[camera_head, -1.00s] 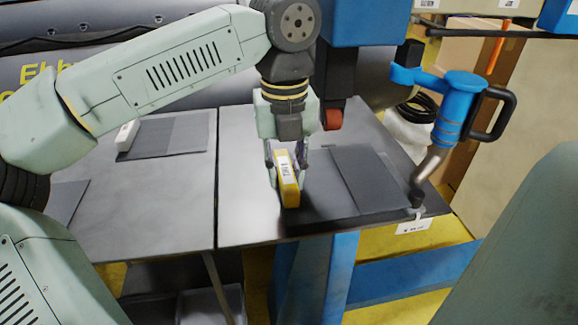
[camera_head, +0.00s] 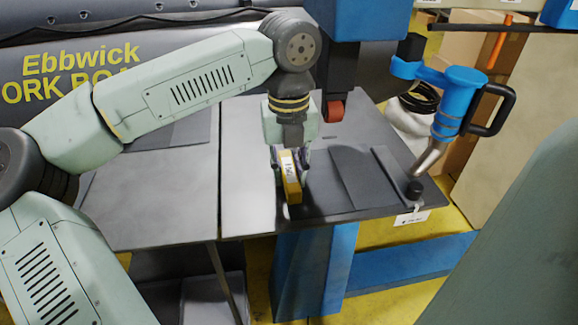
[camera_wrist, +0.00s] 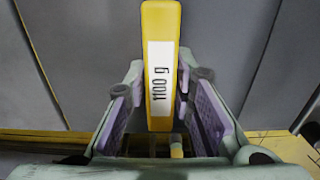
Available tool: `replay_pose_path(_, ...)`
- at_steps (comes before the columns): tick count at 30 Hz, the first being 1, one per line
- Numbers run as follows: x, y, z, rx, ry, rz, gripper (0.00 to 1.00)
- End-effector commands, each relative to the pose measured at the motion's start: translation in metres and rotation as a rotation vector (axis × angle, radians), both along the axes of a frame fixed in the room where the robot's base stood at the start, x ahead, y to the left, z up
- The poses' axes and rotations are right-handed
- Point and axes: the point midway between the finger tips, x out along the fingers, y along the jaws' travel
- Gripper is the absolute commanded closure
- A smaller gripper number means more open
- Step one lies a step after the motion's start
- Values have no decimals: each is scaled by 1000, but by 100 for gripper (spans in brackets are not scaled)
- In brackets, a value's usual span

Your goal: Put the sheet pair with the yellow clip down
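A yellow bar-shaped clip (camera_head: 291,180) with a white label lies near the front edge of the dark table; in the wrist view the label on the clip (camera_wrist: 161,60) reads "1100 g". My gripper (camera_head: 291,158) is around it from above, one finger on each side. In the wrist view my gripper (camera_wrist: 160,95) shows purple pads with a narrow gap between each pad and the clip, so it looks open. Dark grey flat sheets (camera_head: 360,178) lie right of the clip. Whether the clip grips a sheet pair beneath is hard to tell.
A blue press column (camera_head: 362,22) with a red-brown roller (camera_head: 334,111) stands behind my gripper. A blue handled tool (camera_head: 455,100) stands at the table's right corner. The left table half (camera_head: 160,200) has bare room.

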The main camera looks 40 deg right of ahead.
Motion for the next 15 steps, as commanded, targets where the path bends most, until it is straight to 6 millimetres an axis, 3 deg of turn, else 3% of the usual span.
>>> replay_pose_path(7, 0, 0, 0, 0, 0, 0, 59)
replay_pose_path(15, 0, 0, 1, 0, 0, 0, 59)
